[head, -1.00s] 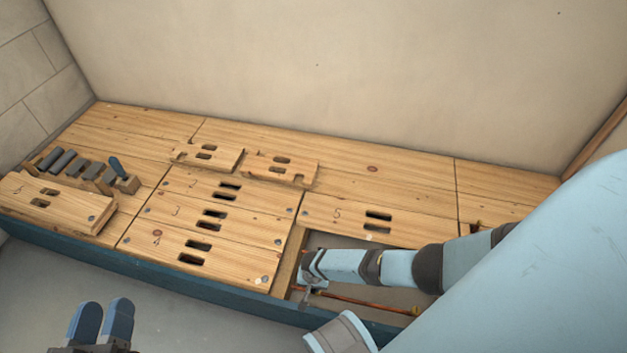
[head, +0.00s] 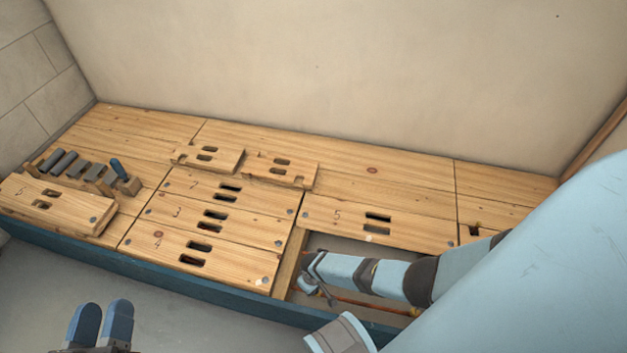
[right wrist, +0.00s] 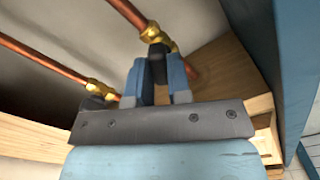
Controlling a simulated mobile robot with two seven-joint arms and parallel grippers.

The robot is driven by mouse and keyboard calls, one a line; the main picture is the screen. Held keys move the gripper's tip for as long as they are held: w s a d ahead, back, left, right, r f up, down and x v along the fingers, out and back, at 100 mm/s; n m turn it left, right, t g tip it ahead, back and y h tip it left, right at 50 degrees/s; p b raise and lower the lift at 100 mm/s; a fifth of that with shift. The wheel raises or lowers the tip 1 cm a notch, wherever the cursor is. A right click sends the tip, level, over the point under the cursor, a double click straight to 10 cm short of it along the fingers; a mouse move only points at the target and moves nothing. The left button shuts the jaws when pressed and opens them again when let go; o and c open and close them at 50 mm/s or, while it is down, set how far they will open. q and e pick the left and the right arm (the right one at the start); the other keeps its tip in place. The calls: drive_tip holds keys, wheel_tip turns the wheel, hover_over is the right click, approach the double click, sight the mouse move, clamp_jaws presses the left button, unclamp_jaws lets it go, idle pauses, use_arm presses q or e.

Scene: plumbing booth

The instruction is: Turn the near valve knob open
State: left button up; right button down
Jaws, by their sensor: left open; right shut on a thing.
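In the right wrist view, a dark valve knob (right wrist: 157,62) stands between the two blue fingers of my right gripper (right wrist: 157,72), which is shut on it. A brass fitting (right wrist: 151,33) shows right behind the knob, on a copper pipe (right wrist: 127,12). In the head view, my right gripper (head: 322,288) reaches down into the open bay; its fingertips and the knob are hard to make out there. The knob's exact angle is partly hidden by the fingers. My left gripper (head: 101,325) is open and empty over the floor at the lower left.
A second brass fitting (right wrist: 98,88) lies left of the gripper. Numbered wooden panels, such as panel 5 (head: 340,217) and panel 4 (head: 215,262), border the bay. A loose panel (head: 60,206) and a tool rack (head: 125,184) are at the left. The teal front edge (head: 190,287) runs along the deck.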

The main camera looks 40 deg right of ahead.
drive_tip(key=n, duration=0.3)
drive_tip(key=shift+s, duration=0.1)
drive_tip(key=shift+n, duration=1.7)
drive_tip(key=c, duration=1.1)
unclamp_jaws()
drive_tip(key=shift+o, duration=0.2)
